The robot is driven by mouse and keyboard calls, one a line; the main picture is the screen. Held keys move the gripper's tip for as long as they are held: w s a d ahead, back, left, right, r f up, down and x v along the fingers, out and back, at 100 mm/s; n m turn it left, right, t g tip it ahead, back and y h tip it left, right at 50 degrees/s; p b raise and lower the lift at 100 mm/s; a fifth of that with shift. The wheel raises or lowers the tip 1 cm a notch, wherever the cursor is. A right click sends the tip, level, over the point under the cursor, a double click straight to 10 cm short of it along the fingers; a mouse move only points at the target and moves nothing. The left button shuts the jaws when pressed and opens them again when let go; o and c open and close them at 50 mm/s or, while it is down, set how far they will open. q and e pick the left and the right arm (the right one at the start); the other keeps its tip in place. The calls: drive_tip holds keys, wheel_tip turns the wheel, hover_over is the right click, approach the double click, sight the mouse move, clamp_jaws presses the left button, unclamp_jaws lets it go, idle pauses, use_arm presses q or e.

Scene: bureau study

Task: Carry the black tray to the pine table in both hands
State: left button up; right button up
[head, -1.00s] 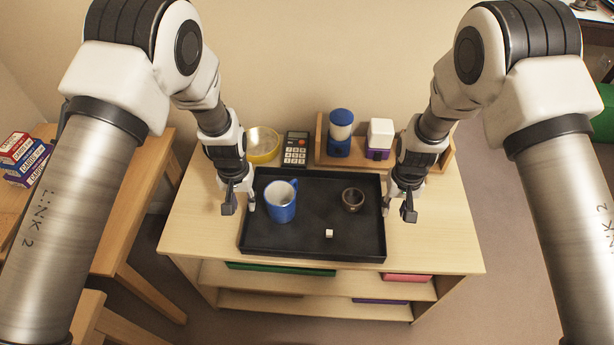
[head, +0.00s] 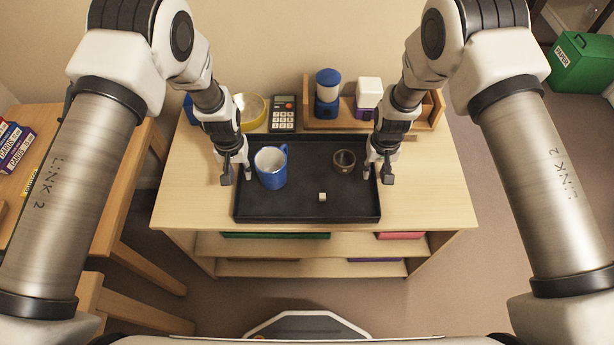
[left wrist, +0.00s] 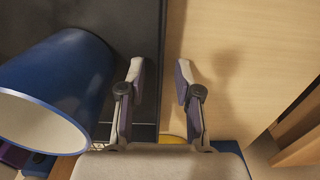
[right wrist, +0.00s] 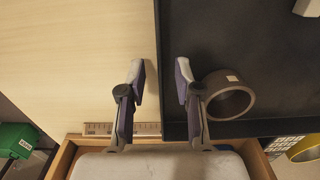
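The black tray (head: 300,208) lies flat on a light wood shelf unit (head: 430,205). An orange-brown wooden table (head: 128,165), probably the pine table, stands at the left.
Card boxes (head: 14,148) sit on the left table. A wooden stool or seat (head: 90,295) is at lower left.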

use_arm(q)
drive_tip(key=shift+f, duration=0.35)
use_arm(e)
drive_tip(key=shift+f, duration=0.35)
use_arm(q)
clamp_jaws()
use_arm(e)
clamp_jaws()
use_arm(q)
drive_tip(key=shift+r, duration=0.1)
use_arm(e)
drive_tip(key=shift+r, duration=0.1)
